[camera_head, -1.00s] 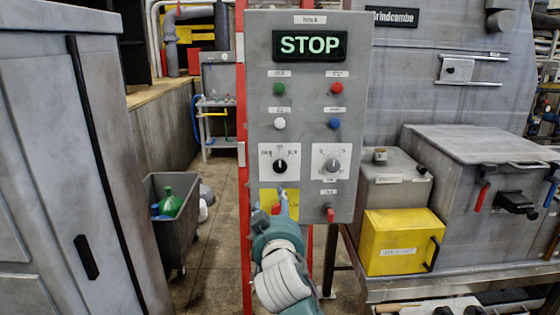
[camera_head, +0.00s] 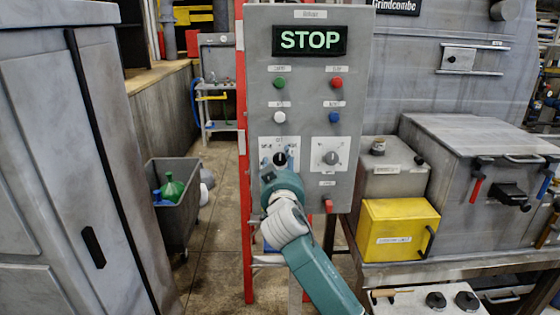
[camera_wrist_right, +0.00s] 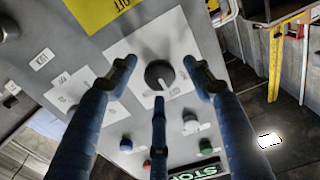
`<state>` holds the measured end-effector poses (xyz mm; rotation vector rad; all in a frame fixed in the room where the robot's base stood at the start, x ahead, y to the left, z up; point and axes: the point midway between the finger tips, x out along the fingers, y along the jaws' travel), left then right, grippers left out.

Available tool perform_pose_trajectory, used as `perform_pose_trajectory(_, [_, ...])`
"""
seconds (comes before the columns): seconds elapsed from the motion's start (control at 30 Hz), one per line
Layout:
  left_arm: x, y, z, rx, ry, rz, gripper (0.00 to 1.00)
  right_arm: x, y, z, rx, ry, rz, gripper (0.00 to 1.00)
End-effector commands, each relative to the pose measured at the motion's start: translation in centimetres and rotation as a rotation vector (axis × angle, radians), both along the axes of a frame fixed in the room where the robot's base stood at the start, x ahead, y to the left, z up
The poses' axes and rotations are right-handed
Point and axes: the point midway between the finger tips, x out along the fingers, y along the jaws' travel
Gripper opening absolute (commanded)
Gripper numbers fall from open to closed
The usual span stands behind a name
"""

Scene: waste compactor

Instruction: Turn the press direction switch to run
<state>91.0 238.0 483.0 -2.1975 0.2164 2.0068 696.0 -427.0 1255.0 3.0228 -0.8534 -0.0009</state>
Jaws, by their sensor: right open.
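The control panel (camera_head: 352,70) has two rotary knobs on white plates. The left one is a black knob (camera_head: 280,158), the right one a grey knob (camera_head: 330,158); their labels are too small to read, so I cannot tell which is the press direction switch. My right gripper (camera_head: 279,163) is at the black knob, its fingers pointing at the panel. In the right wrist view the open fingers (camera_wrist_right: 160,75) stand apart on either side of the black knob (camera_wrist_right: 158,73), with white pointer marking below it. Contact cannot be told. My left gripper is not in view.
A lit STOP display (camera_head: 310,41) tops the panel. Below it are green (camera_head: 280,88), red (camera_head: 337,84), white (camera_head: 280,117) and blue (camera_head: 334,117) buttons. A red knob (camera_head: 328,205) sits low on the panel. A yellow box (camera_head: 395,229) stands to the right.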

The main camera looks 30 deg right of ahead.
Motion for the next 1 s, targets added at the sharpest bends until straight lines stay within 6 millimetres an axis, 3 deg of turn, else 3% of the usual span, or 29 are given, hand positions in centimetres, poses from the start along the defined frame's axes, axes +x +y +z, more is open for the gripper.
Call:
perform_pose_trajectory(0.23, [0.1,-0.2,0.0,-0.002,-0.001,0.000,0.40,0.1,0.0,0.0,0.000,0.000,0.000,0.51])
perform_pose_trajectory(0.47, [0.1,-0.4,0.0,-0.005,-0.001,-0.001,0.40,0.1,0.0,0.0,0.000,0.000,0.000,0.06])
perform_pose_trajectory(0.77, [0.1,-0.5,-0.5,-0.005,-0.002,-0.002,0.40,0.1,0.0,-0.2,0.026,-0.015,0.000,0.06])
perform_pose_trajectory(1.0, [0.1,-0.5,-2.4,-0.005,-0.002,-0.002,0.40,0.1,0.1,-0.6,0.134,-0.080,0.001,0.06])
